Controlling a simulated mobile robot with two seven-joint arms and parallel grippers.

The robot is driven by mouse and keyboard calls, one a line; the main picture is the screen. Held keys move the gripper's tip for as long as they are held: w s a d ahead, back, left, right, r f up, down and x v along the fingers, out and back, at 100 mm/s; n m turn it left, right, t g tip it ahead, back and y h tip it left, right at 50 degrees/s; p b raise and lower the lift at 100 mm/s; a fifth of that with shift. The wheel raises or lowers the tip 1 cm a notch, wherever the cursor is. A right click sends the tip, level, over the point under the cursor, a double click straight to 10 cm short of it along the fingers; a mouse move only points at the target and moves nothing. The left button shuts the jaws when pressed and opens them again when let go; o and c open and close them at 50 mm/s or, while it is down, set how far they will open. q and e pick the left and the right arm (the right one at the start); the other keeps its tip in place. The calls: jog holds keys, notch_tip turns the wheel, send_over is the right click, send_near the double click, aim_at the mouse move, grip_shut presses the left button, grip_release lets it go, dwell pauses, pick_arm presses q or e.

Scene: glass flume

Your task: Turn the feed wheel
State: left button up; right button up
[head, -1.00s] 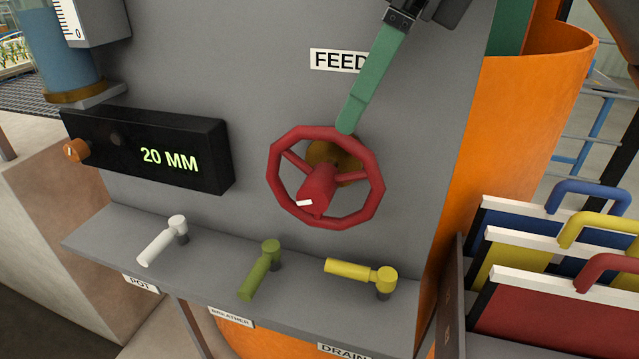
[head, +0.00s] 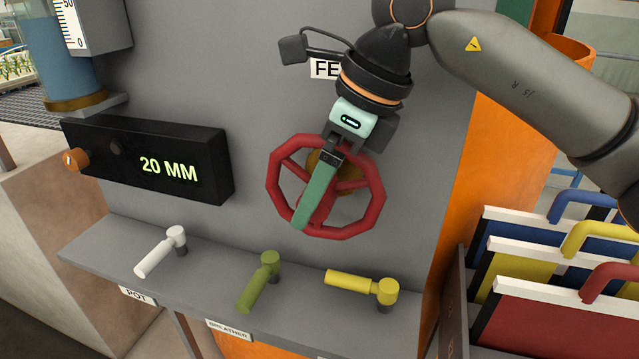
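The red feed wheel (head: 374,212) is mounted on the grey panel under the FEED label (head: 324,69), which is partly covered. My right gripper (head: 302,222) comes in from the upper right and lies in front of the wheel. Its green finger crosses the wheel's upper rim and hides much of the hub, with the tip over the lower left part of the wheel. Only one finger shows clearly, so I cannot tell whether it is open or shut, or whether it touches the wheel. My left gripper is out of view.
A black display (head: 150,160) reads 20 MM at left. Below the wheel, a ledge carries a white lever (head: 160,252), a green lever (head: 258,282) and a yellow lever (head: 360,285). Framed panels with blue, yellow and red handles (head: 560,315) stand at right.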

jog(key=shift+c, duration=0.4)
grip_shut()
dwell(0.4)
